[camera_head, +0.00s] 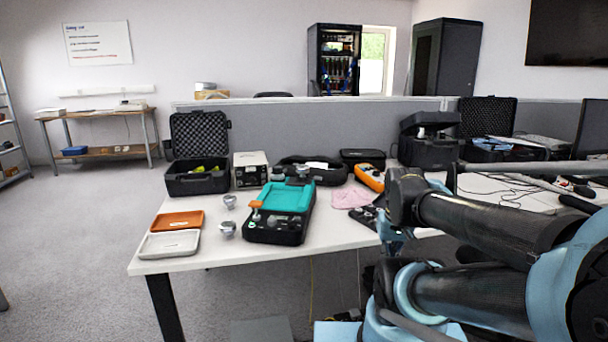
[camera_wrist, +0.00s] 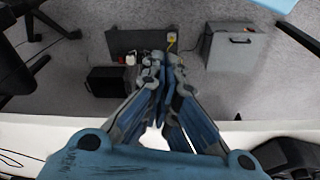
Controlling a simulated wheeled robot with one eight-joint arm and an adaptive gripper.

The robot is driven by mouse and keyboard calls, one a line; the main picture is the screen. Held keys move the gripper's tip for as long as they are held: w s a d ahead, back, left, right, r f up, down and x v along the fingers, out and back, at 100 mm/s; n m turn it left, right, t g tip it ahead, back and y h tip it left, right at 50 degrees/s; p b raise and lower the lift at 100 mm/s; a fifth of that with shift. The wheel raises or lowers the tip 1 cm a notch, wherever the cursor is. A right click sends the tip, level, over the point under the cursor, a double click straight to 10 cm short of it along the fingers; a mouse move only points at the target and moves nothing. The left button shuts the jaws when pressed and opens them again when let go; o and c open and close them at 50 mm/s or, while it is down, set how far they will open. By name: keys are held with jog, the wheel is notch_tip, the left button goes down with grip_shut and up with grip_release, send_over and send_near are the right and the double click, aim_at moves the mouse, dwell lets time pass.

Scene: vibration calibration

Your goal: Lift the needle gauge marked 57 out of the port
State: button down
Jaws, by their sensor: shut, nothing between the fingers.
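A black device with a teal top (camera_head: 285,199) stands near the front of the table; it appears to be the calibrator. A small orange-topped piece (camera_head: 256,205) is at its left side, and a round metal part sits at its back (camera_head: 302,172). Two round metal pieces, one farther back (camera_head: 229,201) and one nearer (camera_head: 227,229), stand on the table to its left. No number is readable, so I cannot tell which is the gauge marked 57. My gripper (camera_wrist: 164,62) is shut and empty in the wrist view, with floor beneath it, beyond the table edge.
An orange tray (camera_head: 178,221) and a pale tray (camera_head: 148,246) lie left of the device on the white table (camera_head: 205,258). An open black case (camera_head: 197,184), an orange meter (camera_head: 370,177) and a pink cloth (camera_head: 349,197) surround it. My arm covers the table's right front.

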jog(key=c, duration=2)
grip_release()
jog(key=shift+s+r, duration=0.15)
jog(key=shift+s, duration=0.1)
jog(key=o, duration=1.2)
jog(key=shift+n, duration=0.4)
jog(key=w+r, duration=0.1)
jog(key=r, duration=0.1)
jog(key=w+a+r, duration=0.1)
jog(key=w+r, duration=0.1)
jog(key=shift+w+a+r, duration=0.1)
notch_tip(320, 180, up, 22)
jog(key=n+t+y, duration=0.1)
jog(key=n+y, duration=0.1)
jog(key=n, duration=0.4)
send_over(303, 166)
jog(key=s+d, duration=0.3)
jog(key=s, duration=0.1)
jog(key=x, duration=1)
jog(key=shift+w+a, duration=0.1)
jog(key=shift+a, duration=0.2)
jog(key=shift+x, duration=3.15)
